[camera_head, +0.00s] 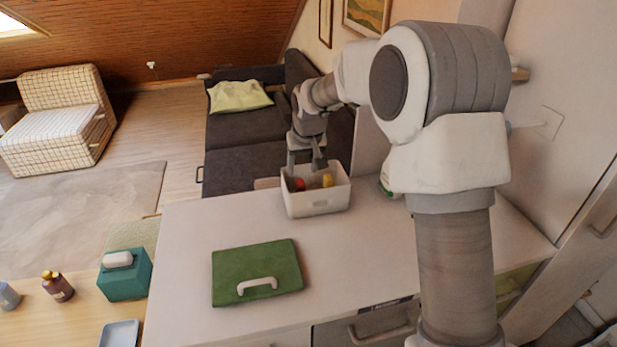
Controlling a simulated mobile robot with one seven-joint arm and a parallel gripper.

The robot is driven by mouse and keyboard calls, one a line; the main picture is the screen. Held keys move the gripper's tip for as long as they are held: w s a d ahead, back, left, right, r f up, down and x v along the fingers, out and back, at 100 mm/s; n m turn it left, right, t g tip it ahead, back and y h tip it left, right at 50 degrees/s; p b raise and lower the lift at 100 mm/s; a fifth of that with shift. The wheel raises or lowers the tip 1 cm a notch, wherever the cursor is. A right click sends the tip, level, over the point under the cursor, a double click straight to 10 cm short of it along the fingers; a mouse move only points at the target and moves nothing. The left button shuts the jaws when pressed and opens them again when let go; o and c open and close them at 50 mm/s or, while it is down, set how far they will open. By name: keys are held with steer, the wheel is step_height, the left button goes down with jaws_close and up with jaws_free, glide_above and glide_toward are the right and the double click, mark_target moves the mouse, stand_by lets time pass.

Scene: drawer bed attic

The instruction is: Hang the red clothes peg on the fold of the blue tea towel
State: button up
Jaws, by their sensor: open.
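A small red thing (299,184), perhaps the red clothes peg, shows inside a white box (318,204) on the white counter. It is too small to make out its shape, and part of it is hidden by the box wall. My gripper (305,164) points down over the box, its fingers apart near the rim just above the red thing. I see nothing held between the fingers. I cannot make out a blue tea towel in this view.
A yellow thing (328,180) is also in the box. A green lid-like panel with a white handle (229,270) lies on the counter (185,230). A teal box (126,276) and small bottles (57,286) stand on the wooden table at left. A dark sofa (240,160) is behind.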

steer(key=s+d+r+h, duration=0.1)
steer(key=s+d+r, duration=0.3)
steer(key=s+r, duration=0.3)
steer(key=s+d+r, duration=0.4)
steer(key=s+r, duration=0.2)
steer(key=s, duration=0.3)
steer(key=s+d+m, duration=0.1)
steer(key=s+d, duration=0.1)
steer(key=s, duration=0.8)
steer(key=s+d+f+m+t, duration=0.1)
steer(key=s+d, duration=0.1)
steer(key=s, duration=0.8)
steer(key=shift+s+d, duration=0.25)
steer(key=shift+s, duration=0.15)
